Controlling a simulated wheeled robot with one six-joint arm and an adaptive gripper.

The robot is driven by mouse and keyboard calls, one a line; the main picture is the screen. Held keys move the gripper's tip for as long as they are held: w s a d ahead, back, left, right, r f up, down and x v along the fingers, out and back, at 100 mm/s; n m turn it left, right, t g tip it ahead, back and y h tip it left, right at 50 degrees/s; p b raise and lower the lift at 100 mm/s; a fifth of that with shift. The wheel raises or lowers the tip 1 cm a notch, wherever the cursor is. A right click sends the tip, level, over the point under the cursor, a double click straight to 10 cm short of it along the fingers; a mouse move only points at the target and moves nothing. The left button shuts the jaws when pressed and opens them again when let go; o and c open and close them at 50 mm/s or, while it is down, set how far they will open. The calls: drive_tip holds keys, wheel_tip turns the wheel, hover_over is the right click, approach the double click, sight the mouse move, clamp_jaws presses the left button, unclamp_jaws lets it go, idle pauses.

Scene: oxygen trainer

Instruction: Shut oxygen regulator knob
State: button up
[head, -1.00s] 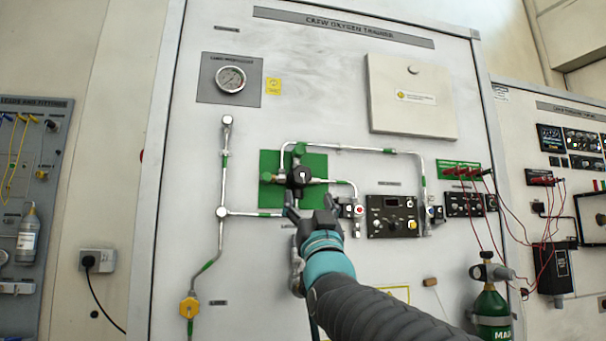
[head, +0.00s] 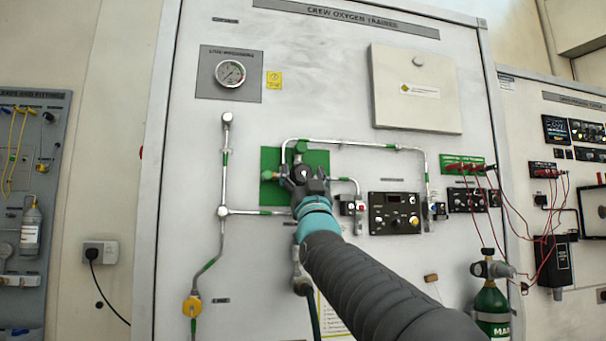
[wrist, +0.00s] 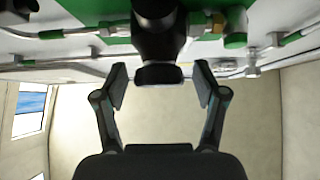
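The black regulator knob (wrist: 158,75) sticks out from the regulator on the green plate (head: 270,158) in the trainer panel. In the wrist view it stands between the two fingers, near their tips. My gripper (wrist: 160,84) is open, with a visible gap on each side of the knob. In the head view my gripper (head: 308,182) is in front of the regulator and hides most of the knob.
Silver pipes (head: 222,180) with green bands run around the plate. A small valve (head: 352,206) and a black control box (head: 394,213) sit close on the right. A gauge (head: 230,73) is at upper left. A green bottle (head: 491,303) stands at lower right.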

drive_tip(key=c, duration=1)
drive_tip(key=shift+c, duration=0.2)
drive_tip(key=shift+n+y, duration=0.7)
drive_tip(key=shift+n, duration=0.2)
drive_tip(key=n+g+y, duration=0.2)
drive_tip(key=n+y, duration=0.1)
drive_tip(key=n+g+y, duration=0.1)
drive_tip(key=n+y, duration=0.2)
drive_tip(key=n, duration=0.1)
drive_tip(key=shift+d+g, duration=0.1)
drive_tip(key=shift+g, duration=0.3)
drive_tip(key=n+g+y, duration=0.2)
drive_tip(key=n, duration=0.1)
drive_tip(key=n+g+y, duration=0.1)
drive_tip(key=n+g, duration=0.2)
drive_tip(key=n, duration=0.1)
drive_tip(key=shift+y, duration=0.4)
drive_tip(key=n+g, duration=0.5)
drive_tip(key=n, duration=0.1)
drive_tip(key=shift+n, duration=0.3)
drive_tip(key=shift+n+g, duration=0.9)
drive_tip(key=shift+n, duration=0.1)
drive_tip(key=o, duration=1.1)
drive_tip(key=shift+o, duration=0.2)
